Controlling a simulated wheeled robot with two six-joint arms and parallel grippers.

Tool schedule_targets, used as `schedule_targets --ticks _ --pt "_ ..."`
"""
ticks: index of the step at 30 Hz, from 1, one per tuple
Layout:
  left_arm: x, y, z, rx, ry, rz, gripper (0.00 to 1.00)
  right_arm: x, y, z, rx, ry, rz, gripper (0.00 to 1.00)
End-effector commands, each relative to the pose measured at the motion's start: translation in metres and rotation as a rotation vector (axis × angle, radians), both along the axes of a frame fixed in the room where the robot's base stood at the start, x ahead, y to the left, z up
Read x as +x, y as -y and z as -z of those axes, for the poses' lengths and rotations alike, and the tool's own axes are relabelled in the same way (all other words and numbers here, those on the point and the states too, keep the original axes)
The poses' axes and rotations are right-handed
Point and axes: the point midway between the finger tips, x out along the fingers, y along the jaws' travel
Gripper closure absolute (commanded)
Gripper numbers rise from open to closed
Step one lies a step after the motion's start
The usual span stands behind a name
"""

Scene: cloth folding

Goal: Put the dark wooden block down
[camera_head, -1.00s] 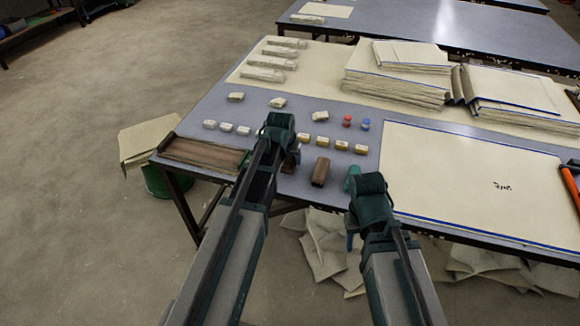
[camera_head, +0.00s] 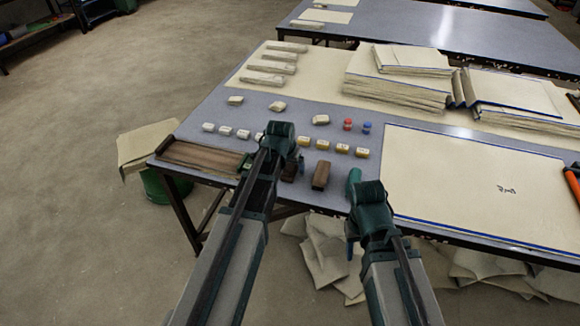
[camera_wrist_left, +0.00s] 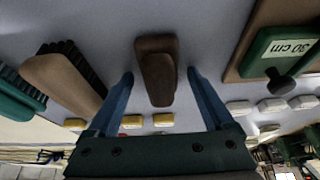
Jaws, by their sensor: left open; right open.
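The dark wooden block (camera_wrist_left: 157,72) is between the two blue fingers of my open left gripper (camera_wrist_left: 160,82) in the left wrist view. There are gaps on both sides, and it appears to rest on the grey table (camera_wrist_left: 205,30). In the head view the block (camera_head: 289,172) sits just right of my left arm's end, partly hidden by it. The left fingers are mostly hidden there. My right gripper (camera_head: 352,232) is at the table's front edge, away from the block, its fingers only partly visible.
A brown brush (camera_head: 321,174) lies close right of the block. A wooden board (camera_head: 200,157) with a green "30 cm" piece (camera_wrist_left: 280,50) is on the other side. Small white and yellow pieces (camera_head: 341,149) line up behind. A large cream sheet (camera_head: 470,185) covers the right.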

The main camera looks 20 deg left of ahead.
Motion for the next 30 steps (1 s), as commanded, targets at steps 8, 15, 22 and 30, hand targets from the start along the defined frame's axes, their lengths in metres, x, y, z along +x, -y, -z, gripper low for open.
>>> schedule_targets --ticks 8,15,22,30 --pt "-0.002 0.000 -0.010 0.000 0.000 0.000 0.14 0.000 0.000 -0.010 0.000 0.000 0.000 0.50" --pt "-0.013 0.000 -0.037 0.000 0.000 0.000 0.14 0.000 0.000 -0.037 0.000 0.000 0.000 0.50" --pt "-0.027 -0.001 -0.072 0.000 0.000 0.000 0.14 0.000 0.000 -0.072 0.000 0.000 0.001 0.50" --pt "-0.042 -0.001 -0.108 0.000 0.000 0.000 0.14 0.000 0.000 -0.108 0.000 0.000 0.001 0.50"
